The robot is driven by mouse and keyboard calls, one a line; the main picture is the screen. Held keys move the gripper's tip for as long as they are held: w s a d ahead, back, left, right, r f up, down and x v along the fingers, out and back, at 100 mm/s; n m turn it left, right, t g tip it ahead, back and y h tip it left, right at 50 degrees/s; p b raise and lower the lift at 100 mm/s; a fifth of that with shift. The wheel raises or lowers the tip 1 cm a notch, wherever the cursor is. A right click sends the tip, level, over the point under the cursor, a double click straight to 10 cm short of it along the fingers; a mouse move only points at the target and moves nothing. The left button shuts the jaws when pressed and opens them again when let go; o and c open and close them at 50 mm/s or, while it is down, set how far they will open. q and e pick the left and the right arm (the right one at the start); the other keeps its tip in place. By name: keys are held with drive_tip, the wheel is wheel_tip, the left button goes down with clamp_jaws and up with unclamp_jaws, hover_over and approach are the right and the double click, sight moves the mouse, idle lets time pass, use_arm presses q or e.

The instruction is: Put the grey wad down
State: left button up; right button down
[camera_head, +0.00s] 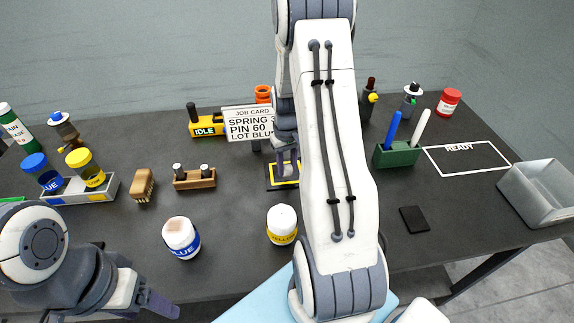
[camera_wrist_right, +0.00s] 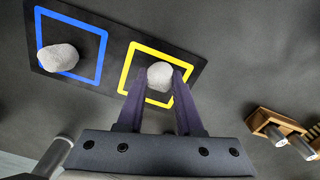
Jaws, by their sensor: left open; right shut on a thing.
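A grey wad (camera_wrist_right: 160,75) sits between the fingertips of my right gripper (camera_wrist_right: 160,88) in the right wrist view, and the gripper is shut on it. The wad is at the yellow square (camera_wrist_right: 126,68) on a dark mat (camera_wrist_right: 115,48); I cannot tell whether it touches the mat. In the head view my right arm hides most of the mat; part of the yellow square (camera_head: 284,184) shows below the right gripper (camera_head: 286,170). My left gripper (camera_head: 112,311) is open at the lower left.
A blue-labelled jar (camera_head: 181,238) and a yellow-labelled jar (camera_head: 282,226) stand at the front. A brush (camera_head: 143,186) and wooden holder (camera_head: 195,180) lie left of the mat. A green pen holder (camera_head: 397,156), black slab (camera_head: 414,219) and grey bin (camera_head: 543,196) are right. The READY outline is empty.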

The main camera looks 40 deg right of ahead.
drive_tip(key=shift+f, duration=0.2)
drive_tip(key=shift+f+b, duration=0.3)
drive_tip(key=shift+f, duration=0.15)
drive_tip(key=c, duration=0.6)
unclamp_jaws()
drive_tip(key=shift+o, duration=0.2)
drive_tip(key=shift+r, duration=0.15)
